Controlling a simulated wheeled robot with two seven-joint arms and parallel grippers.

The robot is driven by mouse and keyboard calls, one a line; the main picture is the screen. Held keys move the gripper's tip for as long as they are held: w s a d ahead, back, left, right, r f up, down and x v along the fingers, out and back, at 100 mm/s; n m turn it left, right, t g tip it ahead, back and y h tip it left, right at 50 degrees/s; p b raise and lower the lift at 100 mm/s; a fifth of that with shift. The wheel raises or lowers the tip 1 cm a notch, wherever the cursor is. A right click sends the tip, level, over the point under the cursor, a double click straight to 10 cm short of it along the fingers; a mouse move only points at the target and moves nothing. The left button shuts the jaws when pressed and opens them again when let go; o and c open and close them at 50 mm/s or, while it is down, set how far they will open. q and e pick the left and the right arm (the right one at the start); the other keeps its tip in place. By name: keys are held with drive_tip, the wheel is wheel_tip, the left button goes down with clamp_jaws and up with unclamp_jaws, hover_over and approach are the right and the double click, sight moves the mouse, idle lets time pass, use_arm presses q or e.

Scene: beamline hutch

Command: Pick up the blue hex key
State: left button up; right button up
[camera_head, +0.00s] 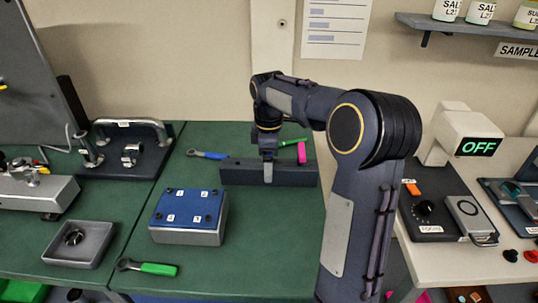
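A blue-handled tool (211,155) lies on the green bench top, just left of and behind a long dark block (235,174); its metal end points left. I cannot tell for certain that it is the blue hex key. My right gripper (268,165) points down at the middle of the block, right of the blue handle and apart from it. Its fingers are small and partly merge with the block, so whether they are open or shut is unclear. No blue tool shows between them. My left gripper is not in view.
A pink handle (301,153) and a green handle (291,142) are at the block's right end. In front are a blue-topped box (190,232), a grey tray (78,245) and a green-handled tool (155,269). A dark fixture (122,158) stands left.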

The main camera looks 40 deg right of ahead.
drive_tip(key=c, duration=1.4)
wheel_tip(320, 180, up, 10)
drive_tip(key=shift+p, duration=0.65)
